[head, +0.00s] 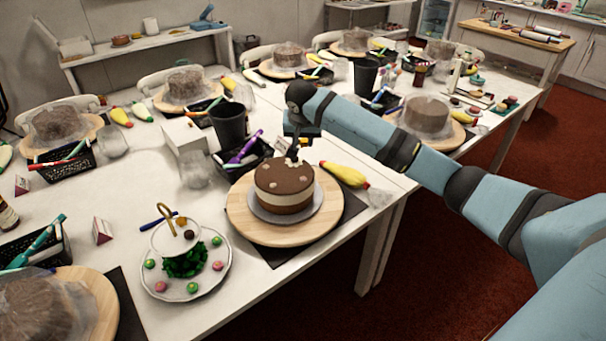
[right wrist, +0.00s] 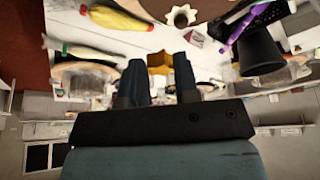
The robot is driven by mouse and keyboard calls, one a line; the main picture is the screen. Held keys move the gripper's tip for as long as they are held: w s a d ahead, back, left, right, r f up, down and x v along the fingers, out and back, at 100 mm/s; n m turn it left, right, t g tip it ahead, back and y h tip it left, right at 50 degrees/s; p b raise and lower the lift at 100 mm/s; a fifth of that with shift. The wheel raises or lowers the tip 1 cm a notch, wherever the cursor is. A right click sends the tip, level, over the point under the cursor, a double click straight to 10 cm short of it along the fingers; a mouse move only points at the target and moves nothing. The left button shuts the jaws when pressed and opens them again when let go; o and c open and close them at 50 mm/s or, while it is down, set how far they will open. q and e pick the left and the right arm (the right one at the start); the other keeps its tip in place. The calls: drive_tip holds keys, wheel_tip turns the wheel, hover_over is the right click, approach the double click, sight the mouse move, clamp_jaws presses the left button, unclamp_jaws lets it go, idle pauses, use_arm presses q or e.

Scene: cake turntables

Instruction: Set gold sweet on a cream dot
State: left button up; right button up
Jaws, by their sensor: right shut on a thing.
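My right gripper (head: 293,155) is just above the back of the chocolate-topped cake (head: 284,200). In the right wrist view its two dark fingers (right wrist: 160,80) are shut on a gold sweet (right wrist: 159,63). The sweet is hard to make out in the head view. The cake has a brown top with several small pale dots (head: 275,183). I cannot tell the exact height of the sweet above the cake. My left gripper is not in view.
The cake stands on a silver board on a wooden turntable (head: 240,217). A tiered sweet stand (head: 163,286) is at its left. A yellow piping bag (head: 344,174), a black cup (head: 228,124) and a black basket stand close by. Other covered cakes line the tables.

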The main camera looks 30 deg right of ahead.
hover_over(303, 179)
drive_tip(key=s, duration=0.1)
drive_tip(key=f, duration=0.8)
drive_tip(key=shift+s+a, duration=0.1)
drive_tip(key=shift+a, duration=0.25)
drive_tip(key=shift+f, duration=2.2)
drive_tip(key=shift+f, duration=0.1)
drive_tip(key=o, duration=0.9)
